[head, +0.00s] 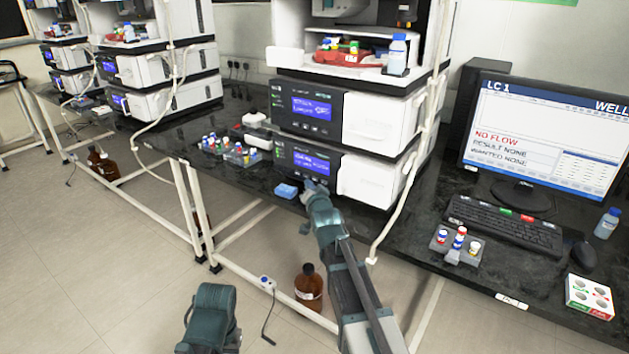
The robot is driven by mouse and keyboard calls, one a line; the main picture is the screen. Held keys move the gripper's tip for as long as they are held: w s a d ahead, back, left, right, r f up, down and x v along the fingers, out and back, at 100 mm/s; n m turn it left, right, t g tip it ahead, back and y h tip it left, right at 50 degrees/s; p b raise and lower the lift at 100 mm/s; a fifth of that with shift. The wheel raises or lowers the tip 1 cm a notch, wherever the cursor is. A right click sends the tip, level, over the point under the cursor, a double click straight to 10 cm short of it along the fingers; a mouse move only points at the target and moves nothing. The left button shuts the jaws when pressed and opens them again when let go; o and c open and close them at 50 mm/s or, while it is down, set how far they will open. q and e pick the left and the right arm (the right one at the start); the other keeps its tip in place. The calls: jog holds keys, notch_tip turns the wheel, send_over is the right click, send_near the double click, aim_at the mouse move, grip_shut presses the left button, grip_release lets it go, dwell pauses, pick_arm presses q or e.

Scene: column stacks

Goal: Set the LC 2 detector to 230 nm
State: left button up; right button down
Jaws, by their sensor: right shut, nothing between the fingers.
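The near stack has two modules with blue displays, an upper one (311,109) and a lower one (307,160). Their text is too small to read, so I cannot tell which is the detector or whether this stack is LC 2. My right gripper (311,186) is shut and empty, close to the bottom front of the lower module, under its display. I cannot tell whether it touches the panel. It hides part of the module's lower edge. A part of my left arm shows at the bottom left; its gripper is out of view.
A monitor (545,130) headed LC 1 reads NO FLOW, with a keyboard (505,226) before it. More stacks (165,85) stand further left. A brown bottle (309,287) stands on the floor.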

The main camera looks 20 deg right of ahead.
jog(key=shift+w+d, duration=0.15)
jog(key=shift+w+d, duration=0.1)
jog(key=shift+d, duration=0.1)
dwell(0.3)
jog(key=shift+w+d, duration=0.3)
dwell(0.7)
jog(key=shift+s+a, duration=0.55)
jog(key=shift+a, duration=0.1)
dwell(0.4)
jog(key=shift+s+a, duration=0.8)
jog(key=shift+a, duration=0.2)
jog(key=shift+s+a, duration=0.75)
jog(key=shift+a, duration=0.25)
